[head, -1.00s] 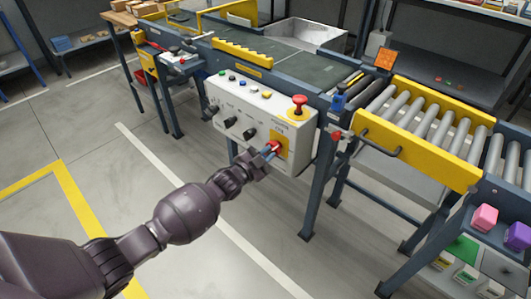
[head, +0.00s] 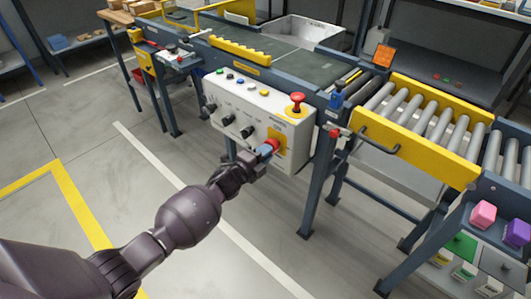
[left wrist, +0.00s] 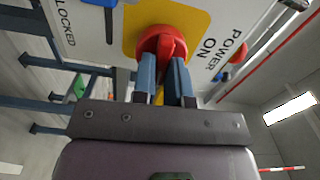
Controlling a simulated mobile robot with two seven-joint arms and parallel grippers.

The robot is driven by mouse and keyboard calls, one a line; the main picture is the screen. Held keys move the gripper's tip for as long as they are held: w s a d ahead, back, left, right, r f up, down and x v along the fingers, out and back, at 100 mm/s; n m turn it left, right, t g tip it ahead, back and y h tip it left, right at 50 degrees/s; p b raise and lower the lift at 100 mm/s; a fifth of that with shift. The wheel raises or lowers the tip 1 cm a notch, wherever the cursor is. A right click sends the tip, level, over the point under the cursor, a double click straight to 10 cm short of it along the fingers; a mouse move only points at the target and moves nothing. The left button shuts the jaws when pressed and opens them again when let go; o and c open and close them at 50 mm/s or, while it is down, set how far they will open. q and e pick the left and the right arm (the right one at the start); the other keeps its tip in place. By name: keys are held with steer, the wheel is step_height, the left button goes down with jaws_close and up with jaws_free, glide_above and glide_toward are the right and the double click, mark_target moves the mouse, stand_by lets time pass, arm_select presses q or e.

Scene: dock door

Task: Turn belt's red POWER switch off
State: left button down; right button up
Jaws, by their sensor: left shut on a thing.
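The red POWER switch (left wrist: 163,41) sits on a yellow plate (left wrist: 196,22) on the front of the belt's white control box (head: 300,155). In the head view the switch (head: 276,144) shows at the box's lower right. My left gripper (left wrist: 166,62) is shut on the switch's red handle, with one blue-grey finger on each side. In the head view the left gripper (head: 267,151) reaches the box from the lower left and partly hides the switch. In the left wrist view, "POWER ON" is printed right of the switch and "LOCKED" at far left. My right gripper is not in view.
A red mushroom button (head: 297,99) stands on the box top, above the switch. Black knobs (head: 248,132) line the front to the left. A roller conveyor with a yellow guard (head: 415,140) is at right. The floor in front is clear.

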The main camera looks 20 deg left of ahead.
arm_select(q)
steer(key=shift+m, duration=0.5)
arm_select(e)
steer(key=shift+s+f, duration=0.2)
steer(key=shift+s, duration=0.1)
arm_select(q)
steer(key=c, duration=1.1)
jaws_free()
steer(key=shift+c, duration=0.2)
steer(key=shift+s, duration=0.1)
steer(key=p+v, duration=0.2)
steer(key=v, duration=0.8)
steer(key=shift+s, duration=0.3)
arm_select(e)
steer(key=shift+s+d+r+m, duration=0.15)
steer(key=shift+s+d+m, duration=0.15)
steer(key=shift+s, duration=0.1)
arm_select(q)
steer(key=shift+a, duration=0.15)
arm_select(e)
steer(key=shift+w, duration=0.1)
